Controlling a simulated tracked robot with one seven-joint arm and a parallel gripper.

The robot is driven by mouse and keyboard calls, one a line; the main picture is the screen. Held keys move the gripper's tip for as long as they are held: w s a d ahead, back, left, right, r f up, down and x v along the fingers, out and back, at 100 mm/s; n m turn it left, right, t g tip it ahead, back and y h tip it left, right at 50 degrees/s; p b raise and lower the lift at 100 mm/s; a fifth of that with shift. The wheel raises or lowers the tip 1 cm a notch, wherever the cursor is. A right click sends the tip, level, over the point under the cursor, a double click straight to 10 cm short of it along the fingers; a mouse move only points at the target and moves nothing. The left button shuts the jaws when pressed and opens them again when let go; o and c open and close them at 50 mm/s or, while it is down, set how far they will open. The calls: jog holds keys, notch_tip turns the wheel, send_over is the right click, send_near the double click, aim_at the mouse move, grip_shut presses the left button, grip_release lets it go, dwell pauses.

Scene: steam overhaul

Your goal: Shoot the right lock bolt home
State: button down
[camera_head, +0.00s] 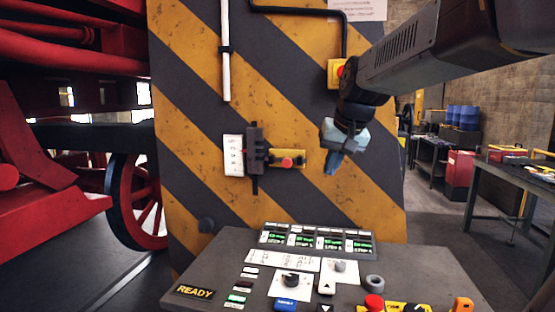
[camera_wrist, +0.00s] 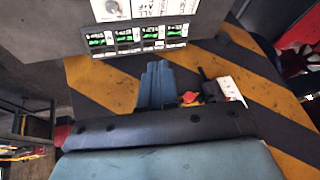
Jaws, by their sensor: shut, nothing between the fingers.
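A dark vertical latch-like fitting (camera_head: 254,158) is mounted on the striped column. Beside it is a yellow plate (camera_head: 300,159) with a red knob (camera_head: 287,162). I cannot tell for sure whether this is the right lock bolt, nor its exact position. The fitting also shows in the wrist view (camera_wrist: 213,91), partly hidden by my own wrist, with the red knob (camera_wrist: 189,97) near my fingertips. My gripper (camera_head: 331,168) is shut and empty, pointing down, to the right of the yellow plate and apart from it. Its blue fingers show in the wrist view (camera_wrist: 157,75).
A control desk (camera_head: 215,257) with a green-lit panel (camera_head: 316,240), knobs and a READY sign (camera_head: 195,292) stands below my gripper. A yellow box with a red button (camera_head: 337,73) is on the column beside my arm. A red spoked wheel (camera_head: 137,203) stands left.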

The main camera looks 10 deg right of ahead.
aim_at(284, 161)
jog(key=w+d+r+m, duration=0.1)
jog(key=w+d, duration=0.2)
jog(key=w, duration=0.9)
jog(key=w+d+r+m+y, duration=0.1)
jog(key=w+d+r, duration=0.1)
jog(key=w, duration=1)
jog(key=shift+d+r+t+y, duration=0.2)
jog(key=shift+d+t+y, duration=0.1)
jog(key=shift+d, duration=0.3)
jog(key=shift+f, duration=0.1)
jog(key=w+a+f, duration=0.6)
jog(key=f, duration=0.2)
jog(key=shift+w+f, duration=0.35)
